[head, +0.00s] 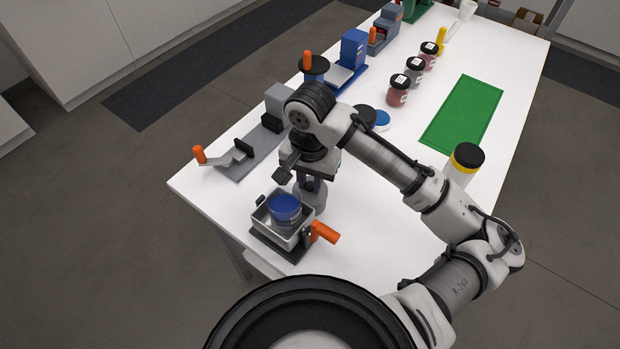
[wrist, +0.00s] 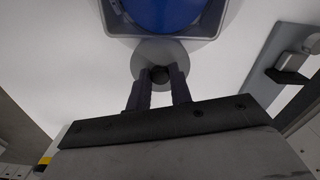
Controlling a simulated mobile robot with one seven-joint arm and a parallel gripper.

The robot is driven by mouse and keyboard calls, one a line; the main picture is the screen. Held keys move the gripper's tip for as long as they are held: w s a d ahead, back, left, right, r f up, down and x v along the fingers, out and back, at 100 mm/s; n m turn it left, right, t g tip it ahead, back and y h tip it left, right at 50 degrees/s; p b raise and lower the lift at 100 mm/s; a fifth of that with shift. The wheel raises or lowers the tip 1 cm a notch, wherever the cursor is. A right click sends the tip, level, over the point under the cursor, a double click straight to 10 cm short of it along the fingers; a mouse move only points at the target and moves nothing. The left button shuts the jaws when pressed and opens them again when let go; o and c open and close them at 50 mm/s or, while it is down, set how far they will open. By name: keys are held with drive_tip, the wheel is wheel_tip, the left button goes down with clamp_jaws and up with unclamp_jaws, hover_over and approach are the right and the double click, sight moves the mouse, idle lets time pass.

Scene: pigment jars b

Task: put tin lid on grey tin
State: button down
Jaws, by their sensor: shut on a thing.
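My gripper (head: 308,184) points down near the front of the white table. In the wrist view its fingers (wrist: 159,88) are shut on the dark knob of the round grey tin lid (wrist: 148,50). The grey tin (head: 311,199) stands upright on the table directly below my gripper in the head view, partly hidden by the fingers. The lid covers the tin from above in the wrist view. I cannot tell whether the lid touches the rim all round.
A grey box holder (head: 262,222) with a blue-topped jar (head: 286,208) and an orange handle (head: 324,232) stands close at the front left. A grey clamp device (head: 240,160) lies behind it. Jars (head: 397,92) and a green mat (head: 462,112) are farther back.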

sight(310, 185)
drive_tip(key=c, duration=1.2)
unclamp_jaws()
wheel_tip(310, 185, up, 14)
drive_tip(key=shift+f, duration=0.1)
